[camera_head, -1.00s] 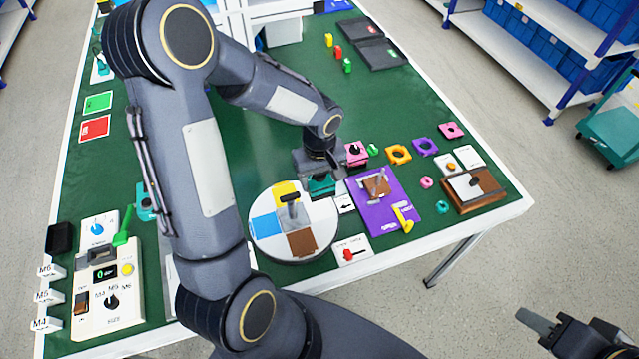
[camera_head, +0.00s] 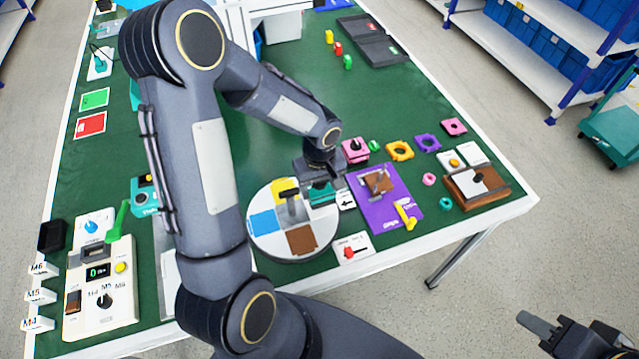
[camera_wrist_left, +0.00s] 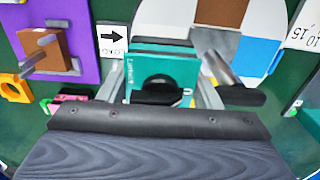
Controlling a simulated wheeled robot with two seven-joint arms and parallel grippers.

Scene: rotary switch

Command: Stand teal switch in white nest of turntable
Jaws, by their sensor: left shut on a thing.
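My left gripper (camera_head: 322,186) is shut on the teal switch (camera_head: 321,196), holding it at the right side of the round turntable (camera_head: 262,250). In the left wrist view the teal switch (camera_wrist_left: 150,66) sits between the fingers, with a black part on its near side. The turntable has yellow, blue and brown patches and a grey handle (camera_head: 291,207) with a dark top. The white quarter (camera_wrist_left: 165,14) shows beyond the switch, whose body partly hides it. I cannot tell whether the switch touches the turntable. My right gripper (camera_head: 538,326) is at the bottom right, away from the table.
A purple board (camera_head: 378,216) with a brown block and yellow lever lies right of the turntable. A small arrow card (camera_head: 344,200) and a red-switch card (camera_head: 351,247) lie close by. The green table behind is mostly clear.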

